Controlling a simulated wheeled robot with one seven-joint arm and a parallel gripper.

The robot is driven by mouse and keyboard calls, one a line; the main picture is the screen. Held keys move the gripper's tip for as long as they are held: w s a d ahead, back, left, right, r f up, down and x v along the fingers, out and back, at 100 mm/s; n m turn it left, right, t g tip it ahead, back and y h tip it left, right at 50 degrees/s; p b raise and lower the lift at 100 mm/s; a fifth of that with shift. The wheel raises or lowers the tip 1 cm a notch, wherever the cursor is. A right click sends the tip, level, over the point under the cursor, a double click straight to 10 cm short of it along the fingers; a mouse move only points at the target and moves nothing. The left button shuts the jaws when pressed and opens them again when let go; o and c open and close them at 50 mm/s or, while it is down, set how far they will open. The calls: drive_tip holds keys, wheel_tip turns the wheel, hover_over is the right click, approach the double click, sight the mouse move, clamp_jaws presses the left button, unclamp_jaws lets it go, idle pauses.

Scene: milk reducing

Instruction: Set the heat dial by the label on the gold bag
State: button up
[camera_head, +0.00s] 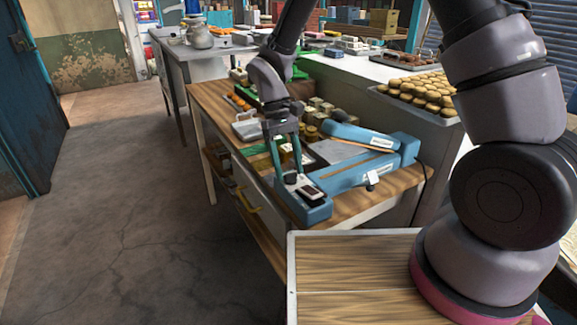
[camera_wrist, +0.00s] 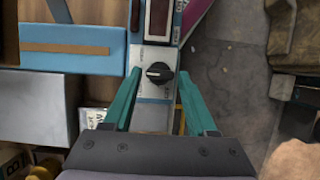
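A blue heat-sealing machine (camera_head: 360,176) lies on the wooden bench. Its black heat dial (camera_wrist: 159,73) sits on a pale panel, with a light pointer mark toward the left in the wrist view. A dark red-tinted window (camera_wrist: 158,16) is above the dial there. My gripper (camera_head: 287,174) is open over the machine's near end. In the wrist view its teal fingers (camera_wrist: 159,80) stand left and right of the dial, with gaps showing. Whether the tips reach dial height is unclear. I cannot clearly make out the gold bag; a white printed label (camera_wrist: 93,117) is partly hidden by the left finger.
The machine's blue upper arm (camera_head: 357,135) lies behind its body. Small jars and boxes (camera_head: 318,108) crowd the bench behind. A tray of round buns (camera_head: 418,91) is at the back right. A wooden tabletop (camera_head: 345,270) is nearest me. Open concrete floor (camera_head: 120,200) is at left.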

drive_tip(key=v, duration=1)
drive_tip(key=shift+w+r, duration=0.2)
drive_tip(key=shift+r, duration=0.15)
drive_tip(key=d+r+m+t+y, duration=0.3)
drive_tip(key=d+r+m+t, duration=0.1)
drive_tip(key=d+r, duration=0.95)
drive_tip(key=s+d+r+m+t+y, duration=0.1)
drive_tip(key=s+d+r+m+t, duration=0.5)
drive_tip(key=d, duration=0.6)
drive_tip(key=s+r+t, duration=0.1)
drive_tip(key=s+r, duration=0.1)
drive_tip(key=s, duration=0.1)
drive_tip(key=shift+s+d, duration=0.15)
drive_tip(key=shift+d, duration=0.25)
